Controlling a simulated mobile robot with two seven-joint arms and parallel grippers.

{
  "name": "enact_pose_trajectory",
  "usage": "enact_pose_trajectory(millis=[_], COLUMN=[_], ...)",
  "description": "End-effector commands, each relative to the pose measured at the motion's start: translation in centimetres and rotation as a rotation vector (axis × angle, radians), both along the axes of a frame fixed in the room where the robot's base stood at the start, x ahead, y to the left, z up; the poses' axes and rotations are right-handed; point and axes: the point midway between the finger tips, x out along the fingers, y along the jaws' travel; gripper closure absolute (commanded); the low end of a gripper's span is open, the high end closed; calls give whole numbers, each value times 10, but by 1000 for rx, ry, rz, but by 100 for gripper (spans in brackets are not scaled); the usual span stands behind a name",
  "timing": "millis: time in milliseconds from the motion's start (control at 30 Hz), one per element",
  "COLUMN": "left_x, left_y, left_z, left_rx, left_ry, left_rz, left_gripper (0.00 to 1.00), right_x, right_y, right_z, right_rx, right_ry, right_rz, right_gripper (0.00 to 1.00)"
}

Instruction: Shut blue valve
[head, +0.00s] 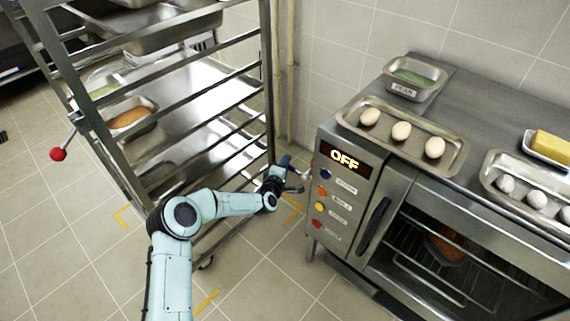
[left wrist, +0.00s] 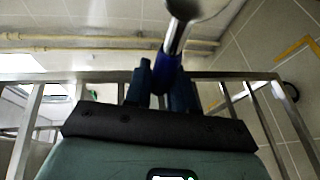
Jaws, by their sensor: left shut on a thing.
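My left gripper (head: 284,178) is low between the metal rack and the left side of the oven. In the left wrist view, its two dark blue fingers (left wrist: 160,88) are shut on a blue sleeve (left wrist: 172,58), which I take to be the blue valve's handle. A shiny metal rod with a rounded end (left wrist: 184,8) extends from the sleeve. In the head view the valve is small and mostly hidden by the gripper, so its angle is hard to tell. My right gripper is in neither view.
The oven (head: 336,225) stands right of the gripper, with an OFF display (head: 345,160) and coloured buttons. Egg trays (head: 455,162) rest on top. The metal rack (head: 268,90) stands close on the left. Pipes (head: 290,60) run up the wall behind.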

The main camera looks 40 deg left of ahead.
Motion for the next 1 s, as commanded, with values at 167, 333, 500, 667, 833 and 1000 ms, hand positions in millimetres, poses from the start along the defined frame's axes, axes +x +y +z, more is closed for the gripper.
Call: enact_pose_trajectory(millis=[167,333,500,667,833,1000], left_x=[-1,-1,-1,0,-7,-30], left_y=[-2,-2,-2,-2,-3,-10], left_z=[-4,-4,-3,-2,0,7], left_rx=[-10,-11,-9,-7,-5,-5], left_ry=[6,7,6,4,4,5], left_rz=[-4,-4,-3,-2,-2,-2], left_gripper=[100,100,70,70,70,70], right_x=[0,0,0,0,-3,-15], right_y=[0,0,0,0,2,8], right_z=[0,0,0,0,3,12], right_rx=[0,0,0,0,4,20], right_ry=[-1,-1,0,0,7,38], right_rz=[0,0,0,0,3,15], right_gripper=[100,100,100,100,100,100])
